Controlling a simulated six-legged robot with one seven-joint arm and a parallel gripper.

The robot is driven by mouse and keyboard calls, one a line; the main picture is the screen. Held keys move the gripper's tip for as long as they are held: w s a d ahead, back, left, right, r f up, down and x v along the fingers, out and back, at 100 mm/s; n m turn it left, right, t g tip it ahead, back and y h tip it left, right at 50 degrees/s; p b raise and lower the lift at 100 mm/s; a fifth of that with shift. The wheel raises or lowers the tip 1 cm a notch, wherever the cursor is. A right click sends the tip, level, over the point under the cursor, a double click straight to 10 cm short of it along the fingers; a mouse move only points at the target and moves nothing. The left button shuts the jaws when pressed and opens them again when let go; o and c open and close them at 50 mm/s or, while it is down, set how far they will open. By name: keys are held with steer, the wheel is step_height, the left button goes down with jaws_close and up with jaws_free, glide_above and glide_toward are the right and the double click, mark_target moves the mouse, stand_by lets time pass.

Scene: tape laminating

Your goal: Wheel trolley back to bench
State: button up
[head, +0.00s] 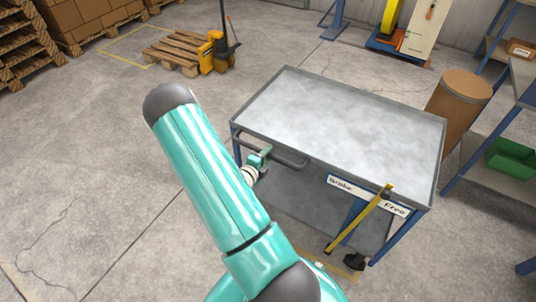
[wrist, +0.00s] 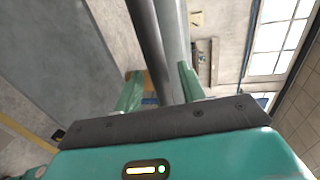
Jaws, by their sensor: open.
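The trolley (head: 340,105) has a bare grey metal top, a blue frame and a lower shelf. Its dark bar handle (head: 285,157) sticks out on the near left side. My gripper (head: 264,153) is at the left end of this handle. In the wrist view the dark handle bar (wrist: 146,40) runs between my two green, spread fingers; whether they touch it I cannot tell. A yellow lever (head: 358,220) on the trolley's near side leans right, its top between the "Brake" label (head: 342,184) and the "Free" label (head: 396,210), closer to "Free".
A brown drum (head: 460,100) stands close to the trolley's right side. A shelf rack with a green bin (head: 512,158) is at the right. A yellow pallet jack (head: 212,52) and wooden pallet (head: 178,50) are at the back left. The floor left of the trolley is clear.

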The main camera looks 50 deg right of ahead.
steer(key=shift+d+f, duration=0.15)
steer(key=shift+d, duration=0.55)
steer(key=shift+w, duration=0.1)
jaws_close()
